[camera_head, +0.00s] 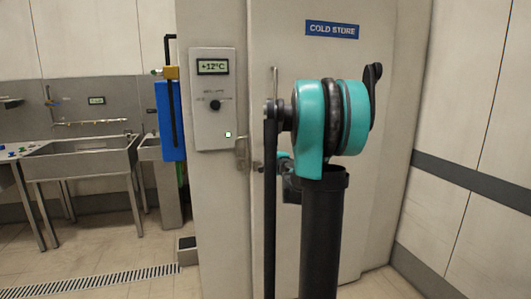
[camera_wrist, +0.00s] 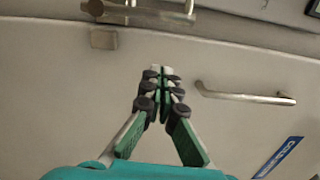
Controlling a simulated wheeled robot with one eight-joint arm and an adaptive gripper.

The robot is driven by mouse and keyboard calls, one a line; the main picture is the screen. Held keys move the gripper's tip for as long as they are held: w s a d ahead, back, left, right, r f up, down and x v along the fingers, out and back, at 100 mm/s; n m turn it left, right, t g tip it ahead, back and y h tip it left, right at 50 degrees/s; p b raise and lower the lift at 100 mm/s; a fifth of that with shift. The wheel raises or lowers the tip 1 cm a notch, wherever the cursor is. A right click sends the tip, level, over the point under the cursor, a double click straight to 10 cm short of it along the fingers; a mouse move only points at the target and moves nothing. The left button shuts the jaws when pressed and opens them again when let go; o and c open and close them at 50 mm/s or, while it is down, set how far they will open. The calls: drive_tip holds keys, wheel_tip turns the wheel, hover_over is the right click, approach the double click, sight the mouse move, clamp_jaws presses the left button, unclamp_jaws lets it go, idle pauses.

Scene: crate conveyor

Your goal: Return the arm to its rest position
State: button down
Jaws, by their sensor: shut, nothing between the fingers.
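My gripper (camera_wrist: 162,72) shows in the wrist view with its green and black fingers brought together at the tips. Nothing shows between them. Beyond the fingertips is the pale door surface, with a metal bar handle (camera_wrist: 245,97) to their right. I cannot tell whether the fingers touch the door. In the head view my teal and black arm (camera_head: 318,118) stands in front of the cold store door (camera_head: 275,35). The fingers cannot be made out there, as the arm hides that area.
A control panel (camera_head: 213,100) reading +12°C is left of the door, with a blue hanging object (camera_head: 170,130) beside it. A steel sink (camera_head: 80,160) stands at left. A wall (camera_head: 475,110) closes off the right. Tiled floor is open at lower left, with a drain grate (camera_head: 95,282).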

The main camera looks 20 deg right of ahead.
drive_tip(key=shift+s, duration=0.2)
idle(0.3)
drive_tip(key=s+a+f+n+g+y, duration=0.2)
drive_tip(key=s+a+f+n+g, duration=0.2)
drive_tip(key=s+a+f+n, duration=0.4)
drive_tip(key=s+a+f+n+g+y, duration=0.2)
drive_tip(key=s+a+f+n+g, duration=0.15)
drive_tip(key=s+a+f, duration=0.45)
drive_tip(key=s+d+f+n+g+h, duration=0.1)
drive_tip(key=s+f, duration=0.3)
drive_tip(key=s, duration=0.4)
drive_tip(key=s+f+n+g+h, duration=0.2)
drive_tip(key=s+f, duration=0.3)
drive_tip(key=s, duration=0.3)
drive_tip(key=s+d+f+n+g+h, duration=0.1)
drive_tip(key=s+f+n+g+h, duration=0.1)
drive_tip(key=s, duration=0.7)
wheel_tip(320, 180, down, 2)
drive_tip(key=shift+d+f+n+g, duration=0.3)
drive_tip(key=shift+n+g, duration=0.35)
drive_tip(key=shift+n, duration=0.3)
drive_tip(key=c, duration=2.3)
unclamp_jaws()
drive_tip(key=shift+w+r, duration=0.1)
